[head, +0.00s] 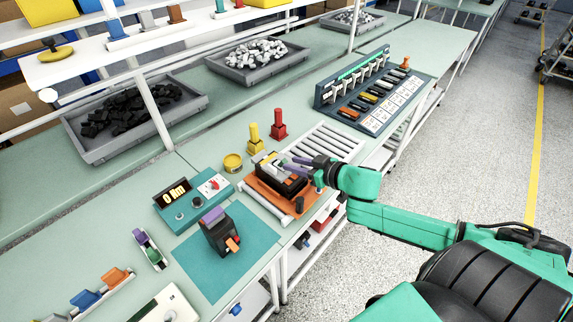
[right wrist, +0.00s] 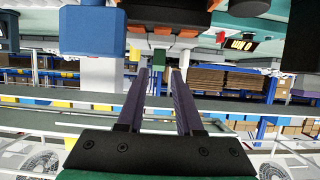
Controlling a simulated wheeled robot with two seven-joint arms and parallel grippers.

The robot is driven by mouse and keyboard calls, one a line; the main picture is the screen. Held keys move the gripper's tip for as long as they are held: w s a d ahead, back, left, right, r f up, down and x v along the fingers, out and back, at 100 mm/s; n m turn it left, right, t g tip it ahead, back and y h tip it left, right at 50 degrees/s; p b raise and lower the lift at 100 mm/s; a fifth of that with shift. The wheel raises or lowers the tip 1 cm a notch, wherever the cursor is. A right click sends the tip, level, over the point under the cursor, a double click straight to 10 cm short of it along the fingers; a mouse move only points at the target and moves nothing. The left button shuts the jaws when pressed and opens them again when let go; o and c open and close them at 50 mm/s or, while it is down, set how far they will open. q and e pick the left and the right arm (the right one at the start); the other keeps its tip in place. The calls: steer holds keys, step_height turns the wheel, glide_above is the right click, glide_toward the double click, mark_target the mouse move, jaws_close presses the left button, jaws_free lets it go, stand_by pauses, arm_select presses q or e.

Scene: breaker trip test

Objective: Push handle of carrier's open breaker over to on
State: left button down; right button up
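The carrier (head: 265,196) is an orange tray at the bench's front edge. Black breakers (head: 268,176) sit in it, with a pale part at their left end. My right gripper (head: 299,163) reaches in from the right, its purple fingers just over the breakers' right end. In the right wrist view the two fingers (right wrist: 158,78) stand apart with a gap and nothing clearly held. Whether a finger touches a handle I cannot tell; the handles are small and partly hidden by the gripper. My left gripper is not in view.
A breaker with an orange handle (head: 218,238) stands on the teal mat (head: 247,262). A test box with a display (head: 193,203) is beside it. Yellow (head: 254,139) and red (head: 278,126) posts stand behind the carrier. Rollers (head: 325,144) and a labelled rack (head: 372,95) lie to the right.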

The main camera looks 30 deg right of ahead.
mark_target(285, 162)
steer(key=x, duration=0.3)
steer(key=shift+w+d, duration=0.15)
steer(key=shift+w+f, duration=0.1)
steer(key=shift+w, duration=0.1)
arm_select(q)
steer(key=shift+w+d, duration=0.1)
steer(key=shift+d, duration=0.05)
arm_select(e)
steer(key=shift+a, duration=0.25)
steer(key=shift+d, duration=0.1)
jaws_close()
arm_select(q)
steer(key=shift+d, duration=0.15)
